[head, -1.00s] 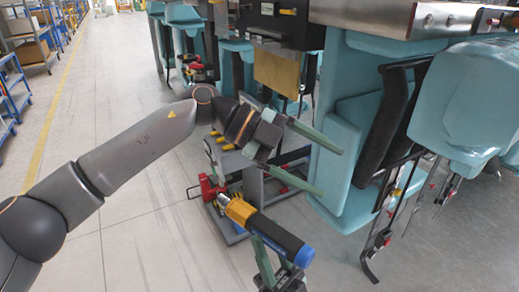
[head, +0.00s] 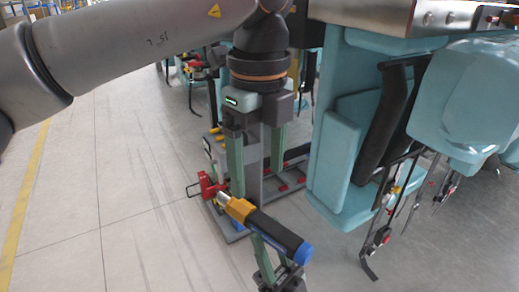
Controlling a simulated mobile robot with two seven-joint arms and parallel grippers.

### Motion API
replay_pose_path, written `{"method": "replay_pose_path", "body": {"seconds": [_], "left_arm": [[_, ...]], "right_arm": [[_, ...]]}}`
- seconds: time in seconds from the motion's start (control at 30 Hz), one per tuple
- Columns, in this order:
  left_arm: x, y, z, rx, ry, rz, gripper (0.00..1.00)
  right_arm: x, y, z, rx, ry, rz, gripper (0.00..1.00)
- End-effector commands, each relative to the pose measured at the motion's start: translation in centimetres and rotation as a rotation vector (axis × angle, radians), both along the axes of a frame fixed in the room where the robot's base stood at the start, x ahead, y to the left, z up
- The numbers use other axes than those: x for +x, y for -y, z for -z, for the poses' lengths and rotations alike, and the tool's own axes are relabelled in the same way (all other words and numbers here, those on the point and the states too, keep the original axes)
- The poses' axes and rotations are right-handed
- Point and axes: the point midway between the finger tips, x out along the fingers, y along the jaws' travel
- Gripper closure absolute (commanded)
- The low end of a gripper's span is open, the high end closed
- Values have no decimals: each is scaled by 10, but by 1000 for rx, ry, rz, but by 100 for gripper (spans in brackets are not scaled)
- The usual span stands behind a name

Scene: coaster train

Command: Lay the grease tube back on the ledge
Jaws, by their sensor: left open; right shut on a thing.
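The grease tube (head: 272,232) is a black cylinder with a blue end cap and a yellow collar. It slants down to the right in the lower middle of the head view. My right gripper (head: 262,250) comes up from the bottom edge and is shut on it, with its fingertips partly hidden behind the tube. My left gripper (head: 257,182) is open and empty, its green fingers pointing down just above and behind the tube's yellow end. I cannot tell whether they touch it. I cannot pick out the ledge for certain.
A grey stand (head: 250,160) with a low base is partly hidden behind my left gripper. A red tool (head: 207,186) shows beside the tube's yellow end. Teal train seats (head: 340,165) with black restraints hang close on the right. The floor at left is clear.

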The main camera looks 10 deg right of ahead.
Motion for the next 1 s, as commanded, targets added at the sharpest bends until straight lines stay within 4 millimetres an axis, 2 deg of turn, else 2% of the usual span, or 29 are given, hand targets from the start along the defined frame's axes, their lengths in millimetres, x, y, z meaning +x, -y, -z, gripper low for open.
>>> {"method": "replay_pose_path", "body": {"seconds": [0.2,0.43,0.6,0.9,1.0], "left_arm": [[0,0,44,1,-4,2,18],[0,0,78,-2,-4,0,18],[0,0,90,-3,-2,1,18],[0,0,92,-4,-2,1,18],[0,0,92,-4,-2,1,28]], "right_arm": [[0,0,-1,3,3,0,100],[0,0,-1,3,3,0,100],[0,0,-1,3,3,0,100],[0,0,-1,3,3,0,100],[0,0,-1,3,3,0,100]]}}
